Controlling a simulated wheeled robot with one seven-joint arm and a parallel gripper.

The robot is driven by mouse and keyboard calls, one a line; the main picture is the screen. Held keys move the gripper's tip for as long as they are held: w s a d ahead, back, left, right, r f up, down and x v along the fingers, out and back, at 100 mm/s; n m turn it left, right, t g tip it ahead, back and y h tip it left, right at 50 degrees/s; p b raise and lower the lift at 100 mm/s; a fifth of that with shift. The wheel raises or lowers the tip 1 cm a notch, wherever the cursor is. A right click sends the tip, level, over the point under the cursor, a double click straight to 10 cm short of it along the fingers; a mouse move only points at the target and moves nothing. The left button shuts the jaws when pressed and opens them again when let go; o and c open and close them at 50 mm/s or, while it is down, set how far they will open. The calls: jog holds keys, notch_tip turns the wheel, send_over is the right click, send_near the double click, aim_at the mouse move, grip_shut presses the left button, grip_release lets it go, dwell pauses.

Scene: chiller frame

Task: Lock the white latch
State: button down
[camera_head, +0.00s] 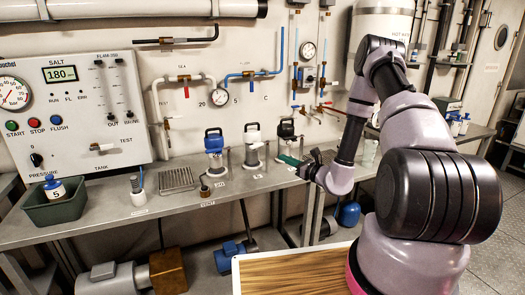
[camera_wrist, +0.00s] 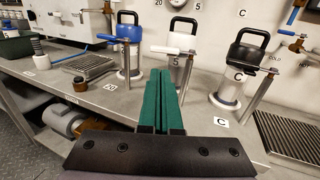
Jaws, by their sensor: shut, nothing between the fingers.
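A white-topped canister (camera_head: 253,148) with a black handle stands in the middle of three canisters on the bench; it also shows in the wrist view (camera_wrist: 179,42). Beside it, a thin metal post carries a pale horizontal lever, the white latch (camera_wrist: 178,50). In the wrist view the lever reaches across in front of the white canister. Whether it is locked I cannot tell. My gripper (camera_head: 285,159) is above the bench, right of the white canister in the head view. Its green fingers (camera_wrist: 161,76) are together and empty, pointing toward the latch but seemingly apart from it.
A blue canister (camera_head: 214,150) stands to the left and a black-topped one (camera_head: 286,138) to the right, each with a similar post and lever. A drain grate (camera_head: 176,179) and a small brass fitting (camera_head: 204,190) lie further left. Pipes and valves line the wall behind.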

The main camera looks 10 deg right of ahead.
send_near(257, 147)
jog(key=shift+h, duration=0.3)
jog(key=x, duration=0.6)
jog(key=shift+w+a+r, duration=0.1)
jog(key=shift+w+a, duration=0.1)
jog(key=shift+w, duration=0.15)
jog(key=shift+a, duration=0.15)
